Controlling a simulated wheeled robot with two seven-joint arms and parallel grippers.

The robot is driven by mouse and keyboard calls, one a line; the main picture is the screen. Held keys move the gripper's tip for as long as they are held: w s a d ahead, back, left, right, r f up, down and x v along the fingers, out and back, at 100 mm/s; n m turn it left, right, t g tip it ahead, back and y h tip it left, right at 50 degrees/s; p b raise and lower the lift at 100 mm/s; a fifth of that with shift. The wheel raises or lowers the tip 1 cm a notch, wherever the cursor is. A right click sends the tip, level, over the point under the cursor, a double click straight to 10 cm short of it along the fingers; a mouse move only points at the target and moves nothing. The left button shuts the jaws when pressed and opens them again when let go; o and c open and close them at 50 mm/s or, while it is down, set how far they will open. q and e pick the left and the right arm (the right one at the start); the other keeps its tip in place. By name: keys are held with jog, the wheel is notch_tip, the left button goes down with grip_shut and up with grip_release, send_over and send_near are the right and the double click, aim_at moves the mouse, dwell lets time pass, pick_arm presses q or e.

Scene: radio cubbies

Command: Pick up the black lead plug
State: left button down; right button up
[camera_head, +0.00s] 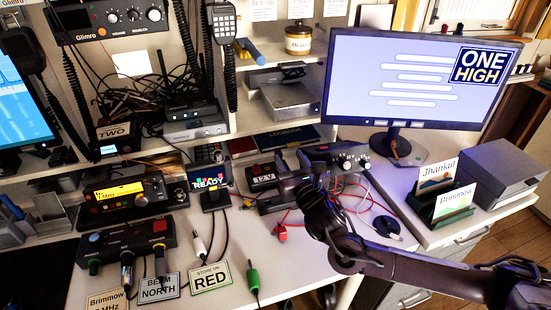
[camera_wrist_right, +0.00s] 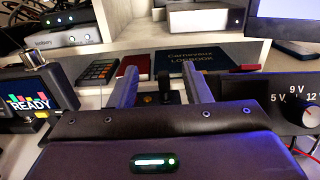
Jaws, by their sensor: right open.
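My right gripper (camera_head: 291,168) reaches in from the lower right, over the back of the desk near the black power supply. In the right wrist view its two grey fingers (camera_wrist_right: 160,82) are apart. A small dark upright piece (camera_wrist_right: 165,86) shows between them, farther off; I cannot tell whether it is the black lead plug. In the head view a black plug-like end (camera_head: 93,266) sits at the front of the switch box (camera_head: 125,241). A red plug (camera_head: 281,233), white plug (camera_head: 200,248) and green plug (camera_head: 253,279) lie on the desk. My left gripper is not in view.
A READY display (camera_head: 209,183) stands left of the gripper. A large monitor (camera_head: 415,85) and card holder (camera_head: 441,200) stand right. Red leads cross the desk below the gripper. Shelves with devices rise behind; a dark blue logbook (camera_wrist_right: 210,78) lies at the back.

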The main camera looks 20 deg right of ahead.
jog(key=b, duration=0.3)
send_near(280, 155)
jog(key=shift+w+a+r, duration=0.15)
jog(key=shift+w+r, duration=0.2)
jog(key=shift+w, duration=0.5)
jog(key=shift+f, duration=0.1)
jog(key=shift+w, duration=0.35)
jog(key=w, duration=0.7)
jog(key=shift+w+a+f, duration=0.1)
jog(key=shift+f, duration=0.2)
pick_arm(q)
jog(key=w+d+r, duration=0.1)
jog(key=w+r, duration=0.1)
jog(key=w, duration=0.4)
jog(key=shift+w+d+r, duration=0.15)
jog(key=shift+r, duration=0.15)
pick_arm(e)
jog(key=shift+c, duration=0.2)
grip_shut()
